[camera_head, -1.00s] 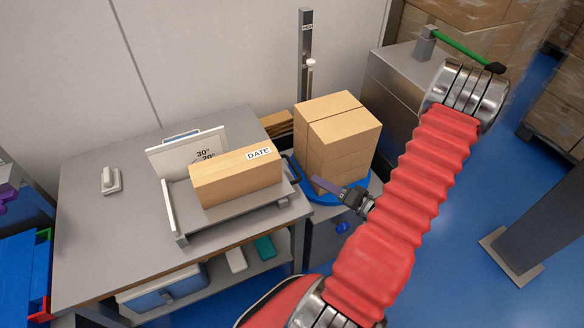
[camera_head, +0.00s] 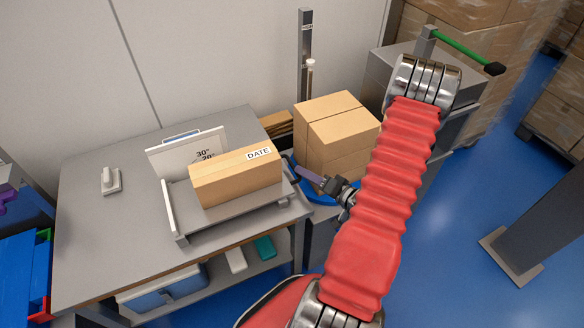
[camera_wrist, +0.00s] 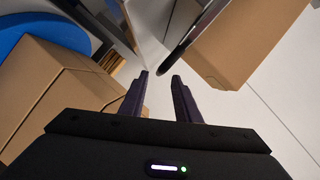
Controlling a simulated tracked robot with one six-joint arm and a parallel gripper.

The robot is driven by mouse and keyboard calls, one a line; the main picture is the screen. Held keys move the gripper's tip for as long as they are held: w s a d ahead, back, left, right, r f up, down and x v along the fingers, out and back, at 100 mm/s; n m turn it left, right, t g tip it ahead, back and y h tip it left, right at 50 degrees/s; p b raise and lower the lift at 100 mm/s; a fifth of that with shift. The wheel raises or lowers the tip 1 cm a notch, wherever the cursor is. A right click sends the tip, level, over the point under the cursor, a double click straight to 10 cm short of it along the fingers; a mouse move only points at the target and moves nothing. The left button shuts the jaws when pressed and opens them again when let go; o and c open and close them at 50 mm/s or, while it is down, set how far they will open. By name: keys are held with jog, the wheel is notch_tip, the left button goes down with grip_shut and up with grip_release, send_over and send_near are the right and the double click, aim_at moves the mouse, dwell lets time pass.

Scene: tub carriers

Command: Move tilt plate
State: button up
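The tilt plate (camera_head: 236,206) is a grey plate on the bench, with a cardboard box (camera_head: 236,180) labelled DATE lying on it. An angle board (camera_head: 190,152) marked 30° and 20° stands behind; I cannot tell the plate's exact angle. A dark handle (camera_head: 291,166) is at the plate's right side. My gripper (camera_head: 306,173) is just right of this handle, its fingers pointing left. In the wrist view my gripper (camera_wrist: 160,75) has its fingers apart with nothing between them. A dark bar (camera_wrist: 192,52), apparently the handle, lies beyond the fingertips, beside the box (camera_wrist: 245,40).
Large cartons (camera_head: 335,135) stand on a blue round turntable (camera_head: 318,195) behind and beside my gripper. A grey post (camera_head: 304,60) rises behind. A white switch (camera_head: 110,180) is on the bench's left, where the top is clear. A grey cabinet with a green lever (camera_head: 460,48) is at back right.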

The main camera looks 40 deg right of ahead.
aim_at(293, 166)
jog(key=shift+x, duration=3.35)
grip_shut()
